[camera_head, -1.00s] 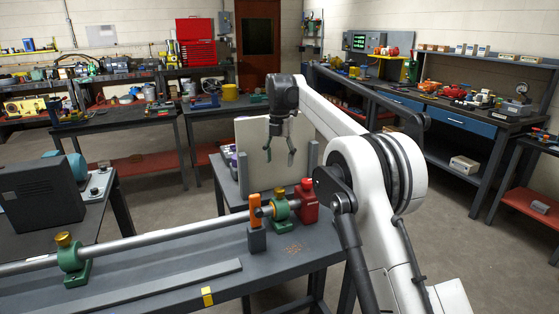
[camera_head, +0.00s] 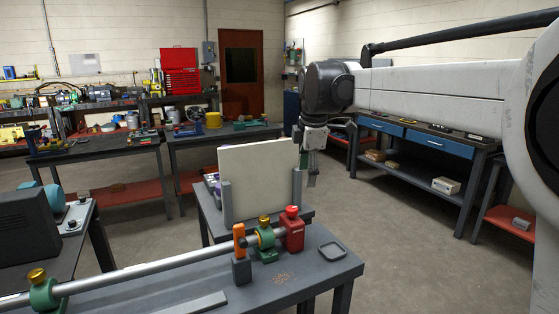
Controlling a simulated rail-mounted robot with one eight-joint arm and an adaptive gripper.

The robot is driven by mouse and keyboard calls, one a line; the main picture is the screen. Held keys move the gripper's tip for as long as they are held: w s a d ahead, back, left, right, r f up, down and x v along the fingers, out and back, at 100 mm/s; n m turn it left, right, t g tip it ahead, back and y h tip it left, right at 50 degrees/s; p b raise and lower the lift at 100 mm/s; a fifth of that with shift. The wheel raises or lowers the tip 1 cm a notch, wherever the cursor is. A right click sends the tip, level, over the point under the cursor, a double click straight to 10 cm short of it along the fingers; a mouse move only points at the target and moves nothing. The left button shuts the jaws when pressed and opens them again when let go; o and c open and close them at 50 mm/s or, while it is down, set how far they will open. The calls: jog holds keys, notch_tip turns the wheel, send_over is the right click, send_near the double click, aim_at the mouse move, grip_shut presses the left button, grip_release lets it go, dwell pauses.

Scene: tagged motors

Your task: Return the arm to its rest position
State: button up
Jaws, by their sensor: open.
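My white arm (camera_head: 440,85) reaches in from the right edge, its long link nearly level across the upper right. My gripper (camera_head: 311,172) hangs down from the dark wrist joint, just right of the upright pale panel (camera_head: 258,180). It is seen edge-on, with its fingers pointing down. It is open, and nothing shows between the fingers. It looks apart from the bench below.
The front bench (camera_head: 300,285) carries a metal shaft (camera_head: 150,268) in green bearing blocks, an orange-topped post (camera_head: 240,243), a red block (camera_head: 292,230) and a small grey tray (camera_head: 332,250). Open floor (camera_head: 410,240) lies to the right. Workbenches line the walls.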

jog(key=s+d+f+m+t, duration=0.1)
jog(key=s+d+m, duration=0.35)
jog(key=s, duration=0.45)
jog(key=s+d+f+m+t, duration=0.1)
jog(key=s+d+m, duration=0.4)
jog(key=s, duration=0.5)
jog(key=s+d+f+m+t, duration=0.1)
jog(key=s+f+m, duration=0.4)
jog(key=s, duration=0.3)
jog(key=s+d+f+m+t, duration=0.1)
jog(key=s+d+f+m, duration=0.1)
jog(key=s+f+m, duration=0.3)
jog(key=s+f, duration=0.1)
jog(key=s, duration=0.2)
jog(key=shift+f, duration=0.4)
